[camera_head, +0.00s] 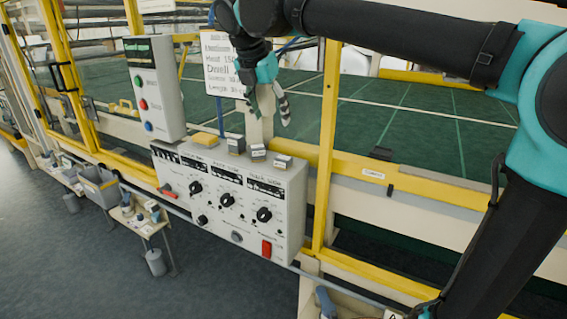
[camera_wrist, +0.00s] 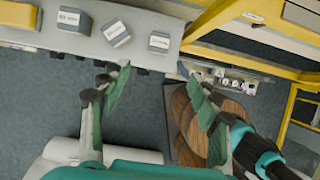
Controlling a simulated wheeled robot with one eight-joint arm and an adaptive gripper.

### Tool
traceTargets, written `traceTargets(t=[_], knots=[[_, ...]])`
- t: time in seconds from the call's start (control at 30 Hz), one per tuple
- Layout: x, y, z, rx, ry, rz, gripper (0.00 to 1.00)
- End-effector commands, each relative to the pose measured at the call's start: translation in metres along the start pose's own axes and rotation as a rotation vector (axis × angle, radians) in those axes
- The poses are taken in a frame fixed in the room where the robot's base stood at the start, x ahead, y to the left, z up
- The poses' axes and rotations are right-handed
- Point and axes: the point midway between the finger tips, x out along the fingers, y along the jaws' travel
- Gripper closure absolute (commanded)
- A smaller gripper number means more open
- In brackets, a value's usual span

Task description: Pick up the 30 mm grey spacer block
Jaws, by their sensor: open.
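Three small grey blocks with white labels stand in a row on top of the grey control box (camera_head: 222,214): a left block (camera_head: 236,144), a middle block (camera_head: 258,152) and a right block (camera_head: 283,161). The wrist view shows the same left (camera_wrist: 73,19), middle (camera_wrist: 116,32) and right (camera_wrist: 159,41) blocks. Their label text is too small to tell surely which is 30 mm. My gripper (camera_head: 268,104) is open and empty, above the blocks in the head view. In the wrist view its parted fingertips (camera_wrist: 153,70) appear below the middle and right blocks.
A yellow block (camera_head: 205,140) lies left of the grey blocks. A push-button box (camera_head: 154,88) and a written board (camera_head: 217,62) stand behind. A yellow frame post (camera_head: 328,145) rises right of the control box. A small table (camera_head: 140,222) stands lower left.

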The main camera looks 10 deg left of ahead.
Motion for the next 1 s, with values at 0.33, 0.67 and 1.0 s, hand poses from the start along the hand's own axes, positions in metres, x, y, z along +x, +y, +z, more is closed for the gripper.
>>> traceTargets(t=[0.33, 0.67, 1.0], knots=[[0.069, 0.0, 0.0, 0.005, 0.0, 0.001, 0.38], [0.109, 0.0, 0.0, 0.004, 0.001, 0.001, 0.38], [0.147, 0.002, 0.004, 0.005, 0.001, 0.0, 0.38]])
